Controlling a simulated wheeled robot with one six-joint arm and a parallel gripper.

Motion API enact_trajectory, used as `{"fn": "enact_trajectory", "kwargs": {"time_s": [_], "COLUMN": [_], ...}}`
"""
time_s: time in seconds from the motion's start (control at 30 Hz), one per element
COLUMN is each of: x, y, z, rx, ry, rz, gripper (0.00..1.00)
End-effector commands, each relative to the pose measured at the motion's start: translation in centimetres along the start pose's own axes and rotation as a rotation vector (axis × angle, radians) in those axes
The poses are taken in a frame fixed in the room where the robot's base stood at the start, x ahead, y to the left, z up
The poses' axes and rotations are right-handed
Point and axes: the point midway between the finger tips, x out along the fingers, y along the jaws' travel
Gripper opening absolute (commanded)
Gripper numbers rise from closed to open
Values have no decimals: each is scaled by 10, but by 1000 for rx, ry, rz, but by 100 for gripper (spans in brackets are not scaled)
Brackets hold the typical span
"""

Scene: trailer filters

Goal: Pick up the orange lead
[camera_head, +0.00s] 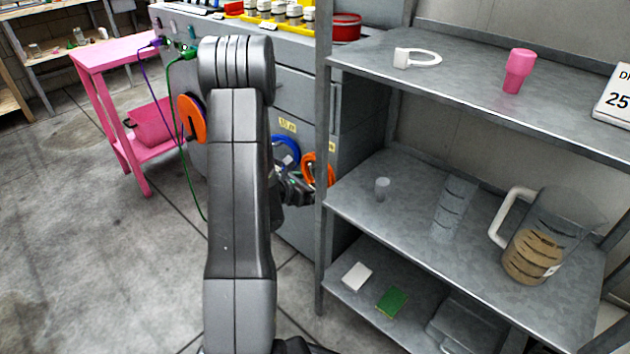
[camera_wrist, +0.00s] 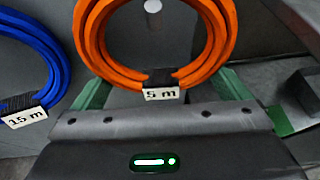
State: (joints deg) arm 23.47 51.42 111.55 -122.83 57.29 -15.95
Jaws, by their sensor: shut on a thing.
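The orange lead (camera_wrist: 97,35) is a coil with a white "5 m" tag at its bottom. A round grey peg end shows inside its loop. In the head view the orange lead (camera_head: 327,172) shows at the cabinet front, partly hidden by the shelf post and my gripper. My gripper (camera_wrist: 162,86) is shut on the lower part of the coil, near the tag, with a green finger on each side. In the head view my gripper (camera_head: 303,188) is at the lower left of the coil, partly hidden by my arm.
A blue lead (camera_wrist: 50,55) tagged "15 m" hangs just left. Another orange coil (camera_head: 191,118) is on the cabinet further left. The grey shelf unit (camera_head: 400,190) stands close on the right, holding a jug (camera_head: 535,240). A pink table (camera_head: 115,52) is at left; floor there is open.

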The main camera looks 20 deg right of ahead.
Motion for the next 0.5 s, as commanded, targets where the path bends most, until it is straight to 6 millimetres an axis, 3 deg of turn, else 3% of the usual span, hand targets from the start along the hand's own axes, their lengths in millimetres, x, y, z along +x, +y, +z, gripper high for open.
{"fn": "enact_trajectory", "kwargs": {"time_s": [0.2,0.5], "x": [-9,-31], "y": [0,-1], "z": [12,66], "rx": [1,3], "ry": [-3,-3], "rz": [2,1], "gripper": [65,65]}}
